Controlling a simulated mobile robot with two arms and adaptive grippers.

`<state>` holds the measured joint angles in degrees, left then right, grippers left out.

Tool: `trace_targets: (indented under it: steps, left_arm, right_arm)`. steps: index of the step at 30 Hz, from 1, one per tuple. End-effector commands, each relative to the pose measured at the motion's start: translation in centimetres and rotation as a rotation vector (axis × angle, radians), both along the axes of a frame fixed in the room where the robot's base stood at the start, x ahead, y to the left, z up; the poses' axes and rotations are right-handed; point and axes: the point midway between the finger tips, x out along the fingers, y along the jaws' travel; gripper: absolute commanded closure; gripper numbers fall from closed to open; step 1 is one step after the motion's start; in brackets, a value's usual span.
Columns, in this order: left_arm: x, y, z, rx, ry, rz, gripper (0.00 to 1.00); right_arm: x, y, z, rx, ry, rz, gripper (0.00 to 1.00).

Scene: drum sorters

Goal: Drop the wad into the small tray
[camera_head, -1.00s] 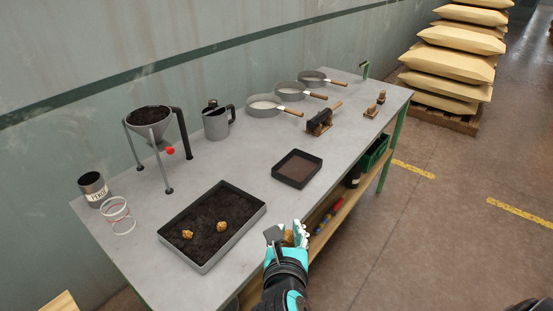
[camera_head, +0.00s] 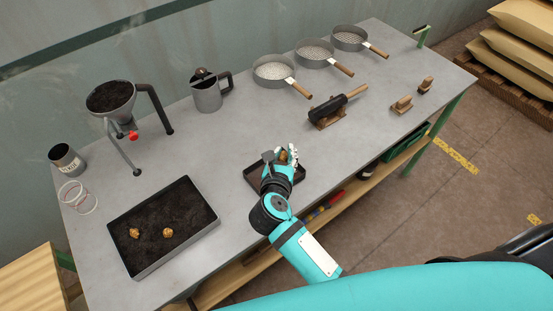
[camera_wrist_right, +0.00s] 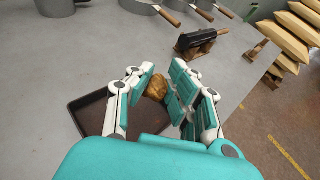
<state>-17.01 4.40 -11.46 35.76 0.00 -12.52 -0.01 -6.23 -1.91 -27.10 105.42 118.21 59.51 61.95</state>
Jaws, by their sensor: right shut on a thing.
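The small tray (camera_head: 297,175) is dark, square and shallow, and sits on the table. My right gripper (camera_head: 281,159) is over it and hides much of it in the head view. In the right wrist view my right gripper (camera_wrist_right: 156,88) is shut on the golden-brown crumpled wad (camera_wrist_right: 156,87). The wad is held above the far right part of the small tray (camera_wrist_right: 84,118). Two similar golden wads (camera_head: 168,232) lie on dark soil in the large tray (camera_head: 150,268). My left gripper is not in view.
A funnel on a stand (camera_head: 112,98), a metal jug (camera_head: 207,95) and several sieves (camera_head: 273,72) stand along the back of the grey table (camera_head: 235,130). A dark roller on a wooden stand (camera_head: 328,108) is to the right of the small tray. A can (camera_head: 66,159) is at left.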

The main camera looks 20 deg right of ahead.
Motion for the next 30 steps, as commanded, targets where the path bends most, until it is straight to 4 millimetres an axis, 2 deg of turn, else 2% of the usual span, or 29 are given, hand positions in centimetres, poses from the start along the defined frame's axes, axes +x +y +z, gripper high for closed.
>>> trace_targets:
  steps: [1,5,21,30]
  left_arm:
    - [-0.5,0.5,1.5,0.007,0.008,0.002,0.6]
    - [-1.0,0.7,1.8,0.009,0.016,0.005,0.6]
    - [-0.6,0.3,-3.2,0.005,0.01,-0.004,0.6]
    - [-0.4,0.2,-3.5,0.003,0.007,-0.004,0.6]
  right_arm:
    - [0.3,0.2,0.1,0.004,0.009,0.009,0.93]
    - [0.7,0.5,-1.3,0.014,0.014,0.02,0.93]
    - [0.8,0.5,-7.0,0.014,0.013,0.021,0.93]
    - [0.8,0.5,-7.5,0.015,0.014,0.021,0.93]
